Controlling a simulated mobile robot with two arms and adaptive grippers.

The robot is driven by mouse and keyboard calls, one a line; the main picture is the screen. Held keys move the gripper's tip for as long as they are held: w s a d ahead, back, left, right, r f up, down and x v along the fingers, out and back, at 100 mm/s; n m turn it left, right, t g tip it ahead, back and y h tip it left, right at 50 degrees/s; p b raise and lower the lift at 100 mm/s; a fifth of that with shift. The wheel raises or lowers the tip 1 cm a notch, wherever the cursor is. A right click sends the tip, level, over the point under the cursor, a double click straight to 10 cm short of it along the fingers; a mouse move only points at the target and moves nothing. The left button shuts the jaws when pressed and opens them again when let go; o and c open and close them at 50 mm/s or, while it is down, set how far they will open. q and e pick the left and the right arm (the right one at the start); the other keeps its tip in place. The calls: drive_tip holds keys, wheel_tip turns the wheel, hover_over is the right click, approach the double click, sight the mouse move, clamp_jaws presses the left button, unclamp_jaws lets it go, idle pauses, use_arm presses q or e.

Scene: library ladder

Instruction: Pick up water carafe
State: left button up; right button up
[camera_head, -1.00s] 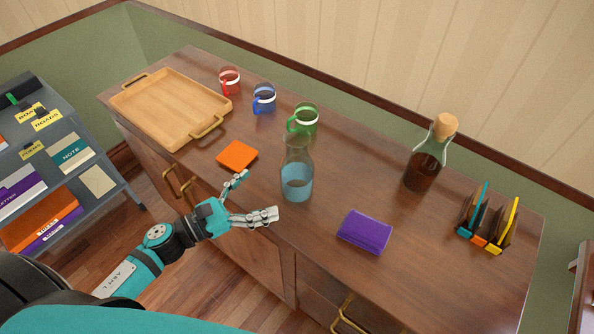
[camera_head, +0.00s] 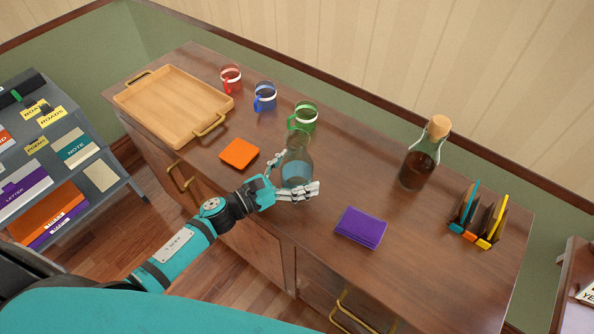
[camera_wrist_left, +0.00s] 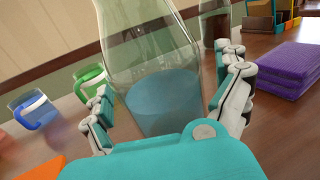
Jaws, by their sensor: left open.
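The water carafe (camera_head: 297,165) is clear glass with blue water in its lower part, and it stands upright on the wooden sideboard. My left gripper (camera_head: 297,178) is open, with one finger on each side of the carafe's lower body. In the left wrist view the carafe (camera_wrist_left: 158,85) fills the space between the two fingers of the gripper (camera_wrist_left: 168,100). I cannot tell whether either finger touches the glass. My right gripper is not in view.
A green mug (camera_head: 303,117) stands close behind the carafe. An orange cloth (camera_head: 239,153) lies to its left and a purple cloth (camera_head: 360,227) to its right. A corked bottle of dark liquid (camera_head: 421,158) stands farther right. A wooden tray (camera_head: 172,105) lies at the left.

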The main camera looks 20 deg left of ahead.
use_arm(q)
drive_tip(key=shift+c, duration=0.3)
drive_tip(key=c, duration=1.6)
drive_tip(key=shift+r, duration=0.15)
drive_tip(key=shift+c, duration=0.3)
drive_tip(key=shift+r, duration=1.2)
drive_tip(key=s+a+r+b, duration=0.1)
drive_tip(key=s+b, duration=0.1)
drive_tip(key=s, duration=0.6)
drive_tip(key=s+r+b, duration=0.1)
drive_tip(key=s+b, duration=0.1)
drive_tip(key=s, duration=0.6)
drive_tip(key=shift+a+r, duration=0.3)
drive_tip(key=shift+a, duration=0.05)
